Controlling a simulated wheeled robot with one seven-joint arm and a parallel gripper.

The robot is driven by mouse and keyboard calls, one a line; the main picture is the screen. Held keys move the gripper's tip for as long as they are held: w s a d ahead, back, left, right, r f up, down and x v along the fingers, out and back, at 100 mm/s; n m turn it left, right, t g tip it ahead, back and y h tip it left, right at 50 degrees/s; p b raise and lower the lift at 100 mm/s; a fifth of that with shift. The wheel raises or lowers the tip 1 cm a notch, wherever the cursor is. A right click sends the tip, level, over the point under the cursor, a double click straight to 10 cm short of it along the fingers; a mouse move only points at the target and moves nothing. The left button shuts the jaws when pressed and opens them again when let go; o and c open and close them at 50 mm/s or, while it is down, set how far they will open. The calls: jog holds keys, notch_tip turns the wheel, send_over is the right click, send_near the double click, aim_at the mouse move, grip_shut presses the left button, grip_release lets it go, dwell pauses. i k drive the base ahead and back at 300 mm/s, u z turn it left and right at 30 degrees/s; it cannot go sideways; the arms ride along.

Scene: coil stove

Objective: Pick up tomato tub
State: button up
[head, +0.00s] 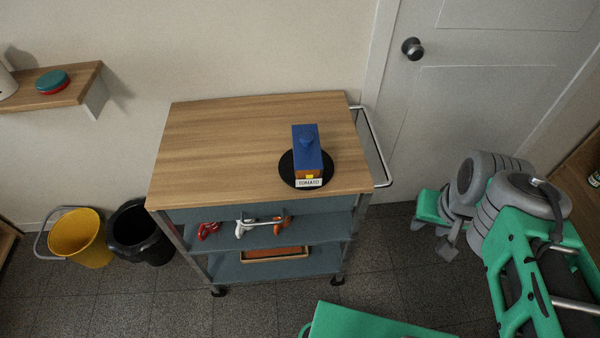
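The tomato tub (308,150) is a blue box-like container with a rounded blue knob on top. Its front has an orange-brown lower band and a white label reading TOMATO. It stands upright on a round black plate (286,172) near the front right of a wooden trolley top. My green and grey arm is folded at the right, beside the trolley and apart from the tub. The small grey parts at its far lower end may be my gripper (449,238); its fingers cannot be made out.
The trolley top (220,140) is otherwise bare. A metal rail (376,150) sticks out on its right side. Red and white items lie on the shelf below. Yellow (82,240) and black (140,232) buckets stand left. A door (480,105) is behind right.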

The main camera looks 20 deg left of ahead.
aim_at(305, 178)
jog(key=k, duration=1.1)
jog(key=u, duration=1.9)
jog(key=i, duration=0.5)
jog(key=z, duration=0.15)
